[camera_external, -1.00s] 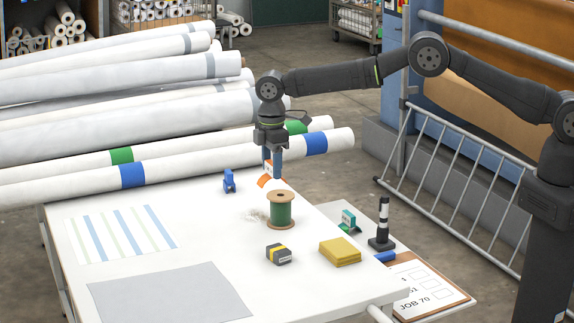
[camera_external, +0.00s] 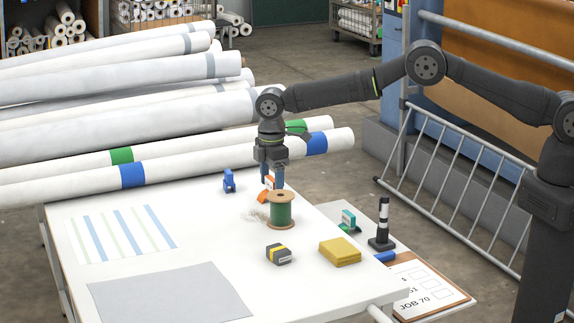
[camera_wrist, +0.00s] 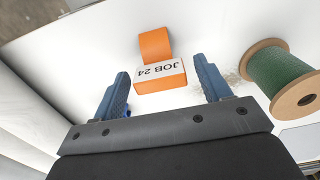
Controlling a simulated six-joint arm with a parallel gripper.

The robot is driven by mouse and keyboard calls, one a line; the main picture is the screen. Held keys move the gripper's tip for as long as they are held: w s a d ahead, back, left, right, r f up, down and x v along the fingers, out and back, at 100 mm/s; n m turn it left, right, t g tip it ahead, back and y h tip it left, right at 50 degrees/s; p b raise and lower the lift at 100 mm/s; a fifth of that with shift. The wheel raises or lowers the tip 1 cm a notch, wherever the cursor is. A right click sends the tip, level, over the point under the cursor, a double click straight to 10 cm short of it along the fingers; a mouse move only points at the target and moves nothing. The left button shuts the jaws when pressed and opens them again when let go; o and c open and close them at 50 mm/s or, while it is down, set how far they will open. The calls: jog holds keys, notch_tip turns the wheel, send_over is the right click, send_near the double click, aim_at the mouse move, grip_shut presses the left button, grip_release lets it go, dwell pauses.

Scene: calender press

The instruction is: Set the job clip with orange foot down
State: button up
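The job clip, orange with a white face reading JOB 24, is at the far part of the white table behind the green spool (camera_external: 281,212). Its orange part (camera_external: 263,197) shows below my gripper (camera_external: 270,181). In the wrist view the clip (camera_wrist: 160,73) sits between the two blue fingertips of my gripper (camera_wrist: 161,77), with a narrow gap on each side. My gripper is open around it. The spool and fingers hide part of the clip in the outside view, and I cannot tell whether its foot rests flat on the table.
The spool (camera_wrist: 281,78) stands close to the right finger. White rolls (camera_external: 200,170) lie behind the table (camera_external: 195,240).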

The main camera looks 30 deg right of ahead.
aim_at(272, 178)
jog(key=shift+r, duration=0.1)
notch_tip(272, 178, up, 12)
dwell(0.5)
jog(key=shift+f, duration=4.1)
